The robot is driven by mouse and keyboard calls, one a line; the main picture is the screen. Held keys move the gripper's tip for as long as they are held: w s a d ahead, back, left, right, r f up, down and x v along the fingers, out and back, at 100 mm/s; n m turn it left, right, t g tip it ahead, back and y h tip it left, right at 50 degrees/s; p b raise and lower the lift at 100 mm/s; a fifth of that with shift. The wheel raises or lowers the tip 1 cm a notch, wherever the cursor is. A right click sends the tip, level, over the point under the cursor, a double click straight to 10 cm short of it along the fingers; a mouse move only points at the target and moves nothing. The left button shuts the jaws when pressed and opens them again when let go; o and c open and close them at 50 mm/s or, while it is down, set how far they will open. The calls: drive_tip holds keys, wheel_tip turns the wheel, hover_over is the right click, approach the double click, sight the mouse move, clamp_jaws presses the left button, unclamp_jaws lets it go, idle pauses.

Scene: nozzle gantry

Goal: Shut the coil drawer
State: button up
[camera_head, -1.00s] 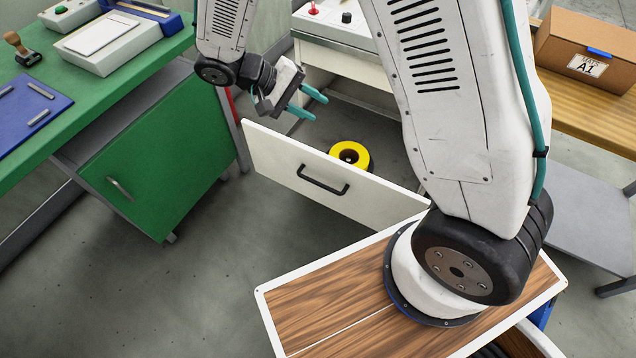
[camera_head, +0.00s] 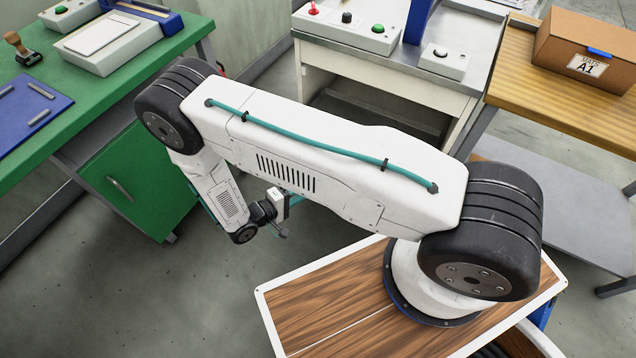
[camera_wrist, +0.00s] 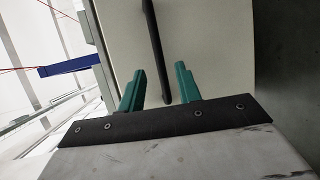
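The coil drawer's white front (camera_wrist: 215,45) fills much of the wrist view, with its long black bar handle (camera_wrist: 152,35). My gripper (camera_wrist: 160,72) has its two teal fingers apart, one on each side of the handle in the picture. The handle's near end shows between them; I cannot tell whether the fingers reach around it or stop short. In the head view my gripper (camera_head: 288,206) is low beside my forearm, its fingers partly hidden. My arm covers the drawer front there, and the yellow coil is not visible.
The drawer's steel bench (camera_head: 395,68) carries button boxes (camera_head: 365,36) and a blue upright (camera_head: 418,22). A green bench with a green cabinet (camera_head: 125,180) stands at left. A wooden table (camera_head: 565,105) with a cardboard box (camera_head: 585,50) is at right. Floor at lower left is clear.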

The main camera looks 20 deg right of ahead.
drive_tip(key=x, duration=0.6)
drive_tip(key=shift+w+d, duration=0.1)
drive_tip(key=shift+d, duration=0.25)
clamp_jaws()
